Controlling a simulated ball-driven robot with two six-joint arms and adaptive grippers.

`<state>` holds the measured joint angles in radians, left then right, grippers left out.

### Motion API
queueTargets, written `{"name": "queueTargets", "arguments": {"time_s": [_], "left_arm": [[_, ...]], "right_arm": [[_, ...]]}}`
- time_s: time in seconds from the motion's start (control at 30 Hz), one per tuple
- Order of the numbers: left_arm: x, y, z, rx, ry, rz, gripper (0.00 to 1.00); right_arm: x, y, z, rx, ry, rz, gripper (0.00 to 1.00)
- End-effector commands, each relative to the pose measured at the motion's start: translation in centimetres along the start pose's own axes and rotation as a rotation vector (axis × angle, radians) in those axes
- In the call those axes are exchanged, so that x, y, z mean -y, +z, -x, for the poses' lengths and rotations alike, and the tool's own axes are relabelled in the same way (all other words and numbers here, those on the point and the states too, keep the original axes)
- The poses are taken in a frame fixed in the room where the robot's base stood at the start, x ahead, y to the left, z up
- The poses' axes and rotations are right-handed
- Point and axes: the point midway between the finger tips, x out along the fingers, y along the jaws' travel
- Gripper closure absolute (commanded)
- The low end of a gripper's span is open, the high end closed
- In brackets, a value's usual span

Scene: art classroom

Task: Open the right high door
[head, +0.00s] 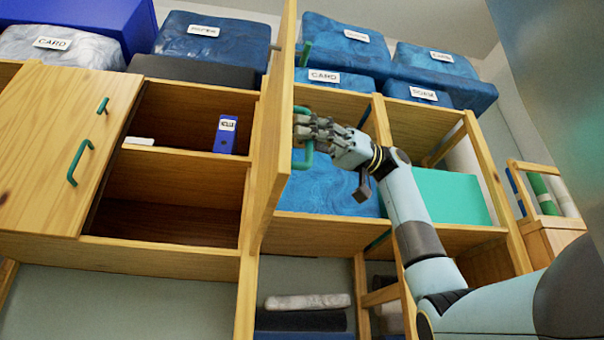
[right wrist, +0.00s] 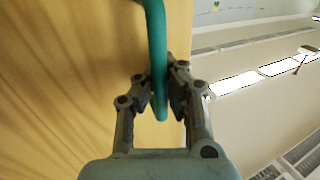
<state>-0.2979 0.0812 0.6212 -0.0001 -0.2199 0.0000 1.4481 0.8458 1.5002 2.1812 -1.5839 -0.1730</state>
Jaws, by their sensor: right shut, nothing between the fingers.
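The right high door (head: 268,150) is a wooden panel, seen nearly edge-on and standing out from the cabinet front. Its compartment to the left is open to view. A green handle (head: 299,164) is on the door's right-hand face. My right gripper (head: 304,130) is at this handle, its fingers shut with nothing held. In the right wrist view the handle (right wrist: 156,45) runs down past the fingertips (right wrist: 160,88), against the door's wood (right wrist: 65,80). The left door (head: 60,150), with two green handles, covers the left part of the cabinet. My left gripper is out of view.
In the open compartment, a blue binder (head: 226,135) and a small white item (head: 139,141) stand on the middle shelf (head: 185,158). Blue labelled boxes (head: 210,45) sit on top. Right of the door are open shelves with a teal box (head: 440,198). A wooden cart (head: 550,235) is at far right.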

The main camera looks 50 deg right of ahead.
Motion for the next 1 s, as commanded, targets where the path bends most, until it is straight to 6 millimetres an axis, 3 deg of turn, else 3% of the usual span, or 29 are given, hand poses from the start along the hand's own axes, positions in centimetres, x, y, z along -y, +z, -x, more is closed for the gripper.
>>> {"name": "queueTargets", "arguments": {"time_s": [0.23,0.4,0.57,0.7,0.87,1.0], "left_arm": [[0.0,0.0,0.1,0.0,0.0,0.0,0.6],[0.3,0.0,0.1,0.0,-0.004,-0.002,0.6],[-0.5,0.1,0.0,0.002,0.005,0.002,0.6],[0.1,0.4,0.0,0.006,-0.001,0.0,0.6],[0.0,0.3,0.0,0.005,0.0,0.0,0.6],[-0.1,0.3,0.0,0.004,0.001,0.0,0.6]], "right_arm": [[-0.1,-0.3,0.5,-0.009,0.011,-0.002,0.99],[-0.1,-0.3,0.4,-0.007,0.008,-0.001,0.77],[0.0,-0.2,0.2,-0.005,0.006,0.0,0.77],[0.0,-0.2,0.5,-0.004,0.006,-0.001,0.77],[-0.1,-0.2,2.6,-0.005,0.009,-0.002,0.77],[0.0,-0.2,5.8,-0.008,0.011,-0.002,0.77]]}}
